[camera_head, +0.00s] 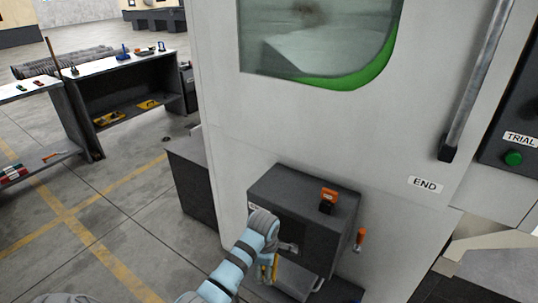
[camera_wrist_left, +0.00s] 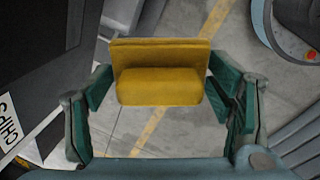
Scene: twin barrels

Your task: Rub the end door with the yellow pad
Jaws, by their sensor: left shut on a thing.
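The end door is the large pale machine door (camera_head: 310,120) with a green-edged window (camera_head: 320,35), a long dark handle (camera_head: 476,85) and an END label (camera_head: 425,184). My left gripper (camera_head: 269,268) is below the window, in front of a dark box at the machine's foot. It is shut on the yellow pad (camera_wrist_left: 160,75), which sits between its green finger pads in the left wrist view. In the head view only a small yellow part shows at the gripper. The pad appears apart from the door. My right gripper is not in view.
The dark box (camera_head: 335,225) juts out below the door, with an orange-topped item (camera_head: 328,198) on it and an orange handle (camera_head: 360,238) beside it. A CHIPS label (camera_wrist_left: 8,125) shows in the wrist view. A dark shelf bench (camera_head: 130,80) stands left; floor between is clear.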

